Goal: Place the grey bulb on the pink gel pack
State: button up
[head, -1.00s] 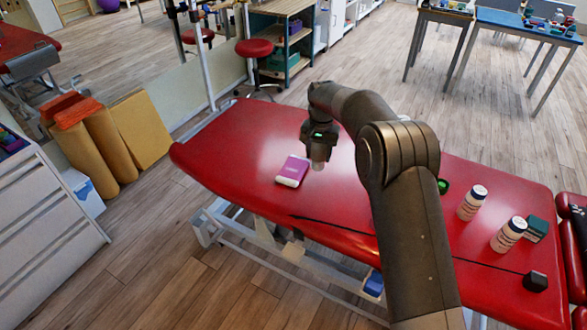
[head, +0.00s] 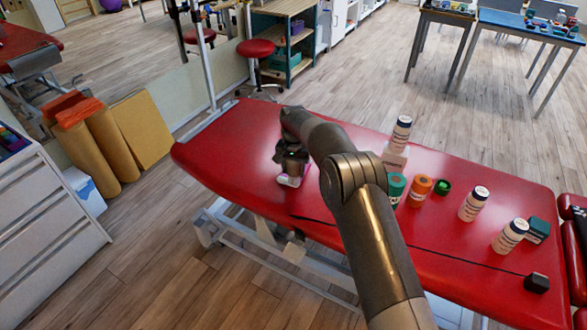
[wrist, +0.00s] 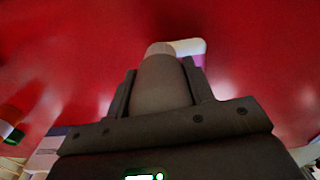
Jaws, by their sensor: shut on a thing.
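My gripper (head: 291,163) is shut on the grey bulb (wrist: 163,85), which stands between the two fingers in the wrist view with its pale tip pointing away from the camera. The pink gel pack (head: 289,181) lies on the red treatment table (head: 240,160). In the head view my gripper covers most of the pack, leaving its pale near edge and a little pink showing. In the wrist view the pack (wrist: 191,46) shows just behind and right of the bulb's tip. I cannot tell whether bulb and pack touch.
Right of my arm stand a teal container (head: 396,187), an orange one (head: 418,189), a small green item (head: 443,187), several white bottles (head: 473,204), a dark teal block (head: 537,230) and a black block (head: 536,282). The table's left end is clear.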

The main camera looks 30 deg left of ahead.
jog(key=shift+f, duration=0.1)
jog(key=o, duration=1.1)
notch_tip(320, 180, up, 12)
jog(key=shift+r, duration=0.2)
